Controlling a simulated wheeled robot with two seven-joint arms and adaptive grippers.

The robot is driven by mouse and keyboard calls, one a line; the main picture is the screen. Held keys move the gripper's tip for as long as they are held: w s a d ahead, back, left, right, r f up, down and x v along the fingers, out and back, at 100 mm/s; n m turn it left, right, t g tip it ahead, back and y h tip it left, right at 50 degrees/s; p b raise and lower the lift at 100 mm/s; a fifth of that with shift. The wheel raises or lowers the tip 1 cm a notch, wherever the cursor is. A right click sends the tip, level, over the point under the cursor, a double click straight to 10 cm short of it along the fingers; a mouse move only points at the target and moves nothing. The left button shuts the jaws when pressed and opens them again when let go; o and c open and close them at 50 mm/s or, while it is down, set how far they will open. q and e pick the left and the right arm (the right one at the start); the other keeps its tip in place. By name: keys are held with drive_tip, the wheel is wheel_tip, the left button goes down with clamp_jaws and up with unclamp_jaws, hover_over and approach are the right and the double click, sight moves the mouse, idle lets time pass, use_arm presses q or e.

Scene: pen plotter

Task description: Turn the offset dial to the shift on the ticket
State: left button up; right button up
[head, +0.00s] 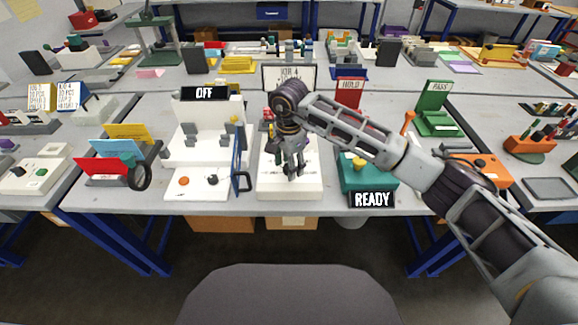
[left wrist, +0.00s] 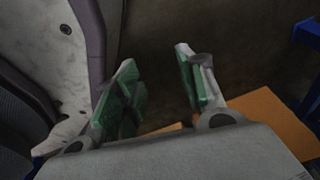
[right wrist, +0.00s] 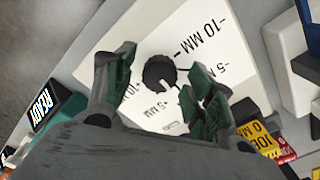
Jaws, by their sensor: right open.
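The offset dial is a black round knob (right wrist: 157,72) with a white pointer mark on a white plate (right wrist: 170,28). Printed marks around it include -10 MM and -5 MM; a 5 MM label is partly visible. The pointer faces the lower right of the right wrist view. My right gripper (right wrist: 160,66) is open, its green-padded fingers on either side of the knob; contact cannot be told. In the head view this gripper (head: 291,163) hangs over the white box (head: 290,187). A JOB 4 card (head: 303,77) stands behind, partly hidden. My left gripper (left wrist: 158,70) is open and empty.
A teal READY unit (head: 366,173) stands close on the right. Red, yellow and blue cards (head: 128,132) are at the left. A yellow card (right wrist: 265,140) shows partial print.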

use_arm(q)
drive_tip(key=shift+s+f, duration=0.1)
drive_tip(key=shift+s, duration=0.2)
use_arm(e)
drive_tip(key=shift+f, duration=0.45)
drive_tip(key=shift+c, duration=0.5)
drive_tip(key=c, duration=1)
drive_tip(key=shift+o, duration=0.2)
use_arm(q)
drive_tip(key=shift+w+d, duration=0.1)
drive_tip(key=shift+w, duration=0.65)
